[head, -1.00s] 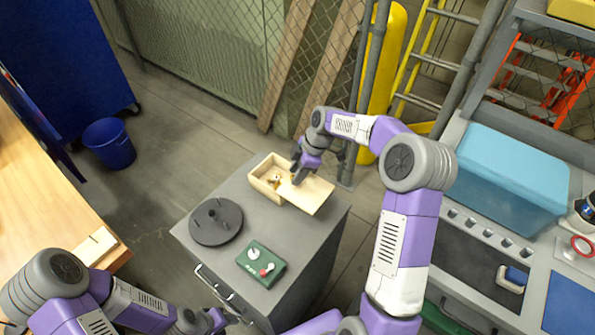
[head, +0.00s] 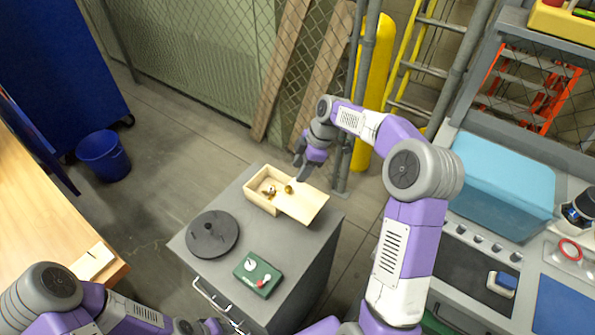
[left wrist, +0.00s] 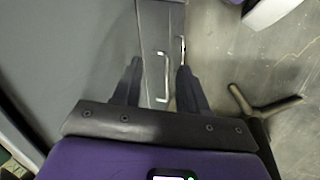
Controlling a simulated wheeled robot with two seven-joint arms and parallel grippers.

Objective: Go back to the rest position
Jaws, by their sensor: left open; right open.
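My right gripper (head: 302,166) is open and hangs just above the wooden box (head: 262,204) on the grey cabinet (head: 215,263). The box's lid (head: 305,205) is slid partly off to the right. A small gold piece (head: 289,189) shows by the lid's edge, below the right fingertips and apart from them. Other small pieces (head: 269,190) lie inside the box. My left gripper (left wrist: 158,85) is open in the left wrist view, with a cabinet drawer handle (left wrist: 162,76) seen between its fingers. Whether the fingers touch the handle I cannot tell.
A dark round disc (head: 212,234) and a green control box (head: 257,274) with a red knob sit on the cabinet. A wooden table (head: 40,225) is at left, a blue bin (head: 103,155) behind.

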